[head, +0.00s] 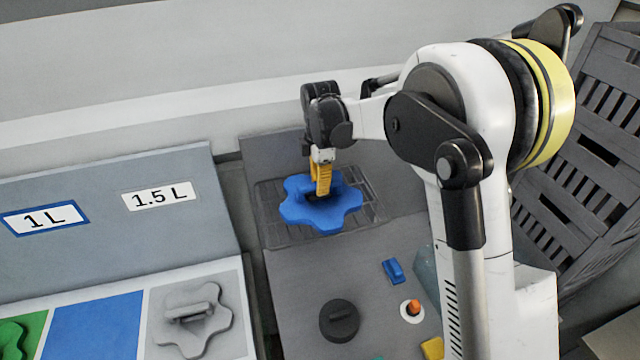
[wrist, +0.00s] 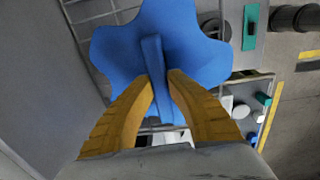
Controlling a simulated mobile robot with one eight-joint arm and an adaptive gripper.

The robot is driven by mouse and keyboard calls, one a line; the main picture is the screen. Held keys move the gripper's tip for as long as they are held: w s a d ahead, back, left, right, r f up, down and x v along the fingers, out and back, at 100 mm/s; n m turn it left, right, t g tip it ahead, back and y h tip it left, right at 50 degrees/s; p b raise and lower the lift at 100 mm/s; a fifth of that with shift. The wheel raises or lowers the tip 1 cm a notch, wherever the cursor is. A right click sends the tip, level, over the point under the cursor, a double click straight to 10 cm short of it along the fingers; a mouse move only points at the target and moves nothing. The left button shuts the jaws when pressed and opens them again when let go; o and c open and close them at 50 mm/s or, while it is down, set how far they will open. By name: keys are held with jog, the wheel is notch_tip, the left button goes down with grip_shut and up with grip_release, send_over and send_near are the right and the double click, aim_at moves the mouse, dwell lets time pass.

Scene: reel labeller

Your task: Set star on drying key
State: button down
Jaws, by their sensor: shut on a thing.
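The blue star (head: 345,211) is a rounded, several-lobed piece with a raised bar across its middle. My gripper (head: 321,190), with yellow fingers, is shut on that bar from above. In the wrist view the fingers (wrist: 161,84) stand on either side of the bar, and the star (wrist: 120,45) fills the top middle. The star is over a dark wire drying rack (head: 272,232) set in the grey surface. I cannot tell if it touches the wires. The star hides the rack's middle. No part is clearly recognizable as a key.
A panel at left carries "1 L" (head: 45,218) and "1.5 L" (head: 159,196) labels. Below lie a blue square (head: 95,328) and a grey star-shaped piece (head: 190,342). A dark round knob (head: 339,321), blue block (head: 394,271) and slatted crate (head: 560,215) are nearby.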

jog(key=c, duration=1.4)
grip_release()
jog(key=shift+r, duration=0.1)
jog(key=r, duration=1.2)
jog(key=shift+s, duration=0.3)
jog(key=s+d+f+m+t+b, duration=0.2)
jog(key=s+d+f+m+b, duration=0.2)
jog(key=s+f+b, duration=0.5)
jog(key=s+d+f+m+t+b, duration=0.2)
jog(key=s+d+f+m+b, duration=0.2)
jog(key=s+f+m+b, duration=0.5)
jog(key=s+d+f+m+t+b, duration=0.2)
jog(key=s+d+f+m+b, duration=0.3)
jog(key=s+f+b, duration=0.5)
jog(key=shift+f+m+t+b, duration=0.4)
jog(key=shift+f+m+b, duration=0.25)
jog(key=shift+f+m, duration=0.35)
